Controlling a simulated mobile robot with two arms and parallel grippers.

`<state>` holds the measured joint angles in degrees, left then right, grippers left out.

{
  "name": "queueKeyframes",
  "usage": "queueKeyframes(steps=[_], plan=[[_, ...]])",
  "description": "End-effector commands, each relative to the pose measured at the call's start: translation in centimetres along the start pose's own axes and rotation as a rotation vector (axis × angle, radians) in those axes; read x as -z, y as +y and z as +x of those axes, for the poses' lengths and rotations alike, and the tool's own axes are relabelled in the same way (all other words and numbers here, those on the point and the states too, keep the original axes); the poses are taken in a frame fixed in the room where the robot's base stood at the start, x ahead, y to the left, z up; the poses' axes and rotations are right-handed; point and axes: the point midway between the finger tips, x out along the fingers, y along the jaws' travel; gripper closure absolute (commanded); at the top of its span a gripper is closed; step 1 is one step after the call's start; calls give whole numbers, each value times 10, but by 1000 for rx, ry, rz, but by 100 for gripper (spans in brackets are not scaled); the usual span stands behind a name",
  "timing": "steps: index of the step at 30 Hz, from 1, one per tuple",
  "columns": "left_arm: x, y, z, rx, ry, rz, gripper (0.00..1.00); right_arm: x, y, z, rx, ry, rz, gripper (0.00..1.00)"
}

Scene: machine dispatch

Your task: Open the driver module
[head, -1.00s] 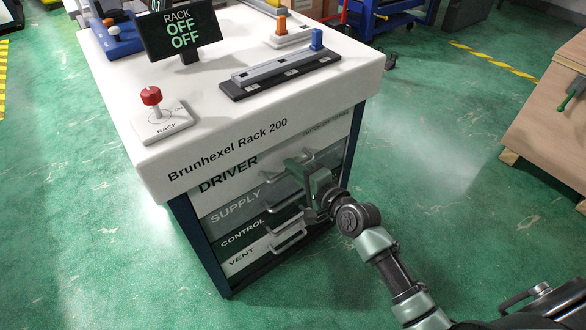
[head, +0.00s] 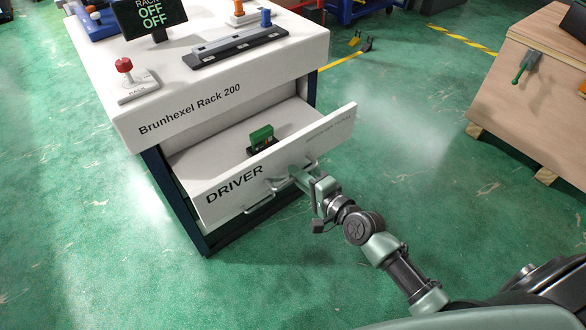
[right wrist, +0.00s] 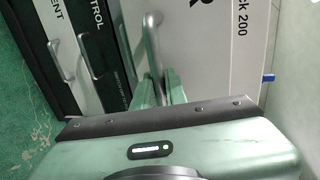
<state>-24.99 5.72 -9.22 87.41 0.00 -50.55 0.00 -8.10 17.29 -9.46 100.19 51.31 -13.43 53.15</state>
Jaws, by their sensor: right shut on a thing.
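The driver module (head: 330,129) is a white drawer labelled DRIVER in the Brunhexel Rack 200 (head: 215,105). It is pulled well out of the rack in the head view, with its inside showing. My right gripper (head: 302,178) is shut on the drawer's grey bar handle (head: 262,203), at the front panel. In the right wrist view my right gripper's fingers (right wrist: 159,84) are at the handle (right wrist: 150,42), and the white drawer front (right wrist: 205,60) is behind them. A green part (head: 261,134) on a dark base stands inside the drawer. My left gripper is not in view.
On the rack top are a red-knobbed switch (head: 124,66), a display reading OFF OFF (head: 150,17) and a dark rail (head: 235,47). A wooden cabinet (head: 530,95) stands at the right. Green floor is free between it and the rack.

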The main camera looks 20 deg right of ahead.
Motion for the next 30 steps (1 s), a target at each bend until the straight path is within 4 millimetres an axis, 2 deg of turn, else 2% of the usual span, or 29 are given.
queueKeyframes(steps=[6, 19, 20, 21, 30], plan=[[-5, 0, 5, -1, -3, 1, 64, -1, 3, -8, -3, -2, 0, 100], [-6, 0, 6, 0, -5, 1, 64, -1, 5, -10, -7, -3, 1, 100], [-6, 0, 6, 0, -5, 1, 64, -2, 5, -10, -7, -3, 1, 79], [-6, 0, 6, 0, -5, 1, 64, -2, 5, -10, -7, -3, 1, 68], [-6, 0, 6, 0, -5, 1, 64, 0, 3, -9, -2, -1, 0, 67]])
